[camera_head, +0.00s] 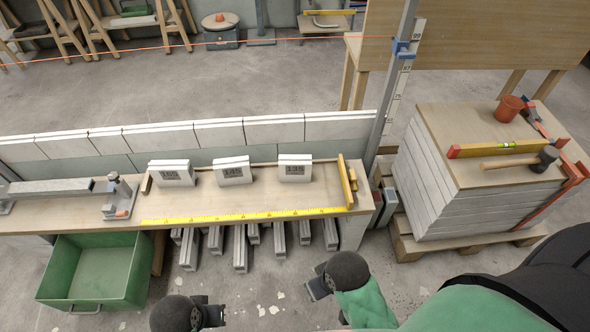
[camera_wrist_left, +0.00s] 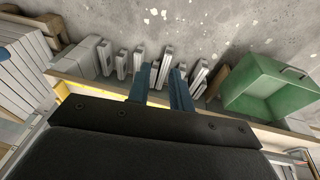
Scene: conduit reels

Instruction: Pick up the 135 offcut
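A pale block (camera_head: 295,168) stands on the workbench (camera_head: 270,197), at the right of a row of three; its dark label appears to read 135. The middle block (camera_head: 233,171) appears to read 145. The left block's (camera_head: 172,173) label is hard to read. My left gripper (camera_head: 214,315) is low in front of the bench, away from the blocks. In the left wrist view its two fingers (camera_wrist_left: 167,72) are apart with nothing between them. My right gripper (camera_head: 318,286) is in front of the bench, below the 135 block; its opening is not clear.
A yellow rule (camera_head: 245,215) lies along the bench's front edge. Several grey bars (camera_head: 240,248) stick out below the bench. A green bin (camera_head: 100,270) is at left, a stacked pallet (camera_head: 440,245) at right.

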